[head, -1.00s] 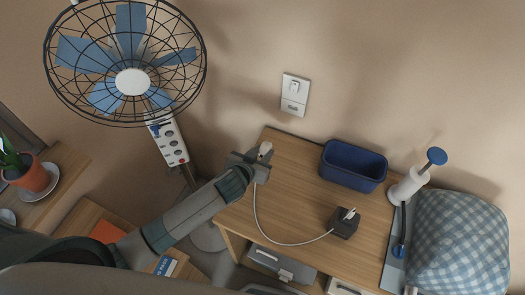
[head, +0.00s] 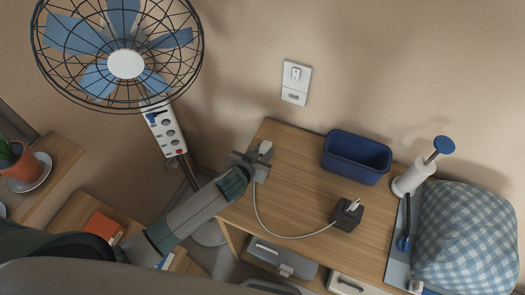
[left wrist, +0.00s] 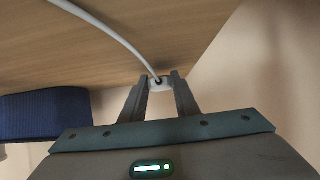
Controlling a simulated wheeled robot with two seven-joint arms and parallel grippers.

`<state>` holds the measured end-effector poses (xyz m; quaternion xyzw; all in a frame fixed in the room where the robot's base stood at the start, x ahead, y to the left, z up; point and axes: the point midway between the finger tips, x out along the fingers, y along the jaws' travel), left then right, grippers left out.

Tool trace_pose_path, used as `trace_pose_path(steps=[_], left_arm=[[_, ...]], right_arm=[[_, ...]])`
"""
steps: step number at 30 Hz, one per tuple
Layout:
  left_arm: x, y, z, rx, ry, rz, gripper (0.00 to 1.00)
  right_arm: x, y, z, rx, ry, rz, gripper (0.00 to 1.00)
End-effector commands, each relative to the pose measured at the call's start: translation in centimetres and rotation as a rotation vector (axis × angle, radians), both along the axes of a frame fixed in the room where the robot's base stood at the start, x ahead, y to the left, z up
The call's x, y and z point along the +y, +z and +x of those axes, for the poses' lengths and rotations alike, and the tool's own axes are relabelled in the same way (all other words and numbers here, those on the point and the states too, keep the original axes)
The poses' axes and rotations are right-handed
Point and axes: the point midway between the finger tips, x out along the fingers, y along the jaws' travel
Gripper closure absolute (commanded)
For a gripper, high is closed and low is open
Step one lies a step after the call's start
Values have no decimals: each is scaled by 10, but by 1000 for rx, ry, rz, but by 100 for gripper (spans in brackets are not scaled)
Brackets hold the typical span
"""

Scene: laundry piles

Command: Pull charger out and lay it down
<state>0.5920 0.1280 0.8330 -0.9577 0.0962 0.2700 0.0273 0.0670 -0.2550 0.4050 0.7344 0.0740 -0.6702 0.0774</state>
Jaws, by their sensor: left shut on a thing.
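The white charger (head: 265,147) is between the fingers of my left gripper (head: 257,160), over the back left part of the wooden table. In the left wrist view the charger (left wrist: 159,82) is pinched between the two fingertips of the left gripper (left wrist: 160,86). A white cable (head: 266,222) runs from it in a curve to a small black block (head: 346,216) with a whitish piece on top. I cannot tell whether the charger touches the table. The wall plate (head: 296,82) has no plug in it. My right gripper is not in view.
A blue bin (head: 356,157) stands right of the gripper on the table (head: 290,195). Bare tabletop lies around the cable.

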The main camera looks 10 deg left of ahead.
Motion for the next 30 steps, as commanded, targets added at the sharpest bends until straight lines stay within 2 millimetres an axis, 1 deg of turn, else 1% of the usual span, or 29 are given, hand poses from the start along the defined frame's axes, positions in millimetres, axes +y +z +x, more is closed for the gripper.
trace_pose_path(steps=[3, 4, 5, 6, 20, 26, 30], left_arm=[[0, 0, 0, 0, 0, 0, 100], [0, 0, 0, 0, 0, 0, 67], [0, 0, 0, 0, 0, 0, 60], [0, 0, 0, 0, 0, 0, 51], [0, 1, -3, 0, 0, -1, 50], [2, 9, -17, 1, -1, -3, 50], [6, 18, -32, 1, -1, -3, 50]], right_arm=[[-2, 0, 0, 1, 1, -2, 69], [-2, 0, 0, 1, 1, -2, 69], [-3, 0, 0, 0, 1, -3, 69], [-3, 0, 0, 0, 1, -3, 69], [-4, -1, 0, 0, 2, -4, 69], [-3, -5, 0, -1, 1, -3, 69], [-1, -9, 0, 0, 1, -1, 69]])
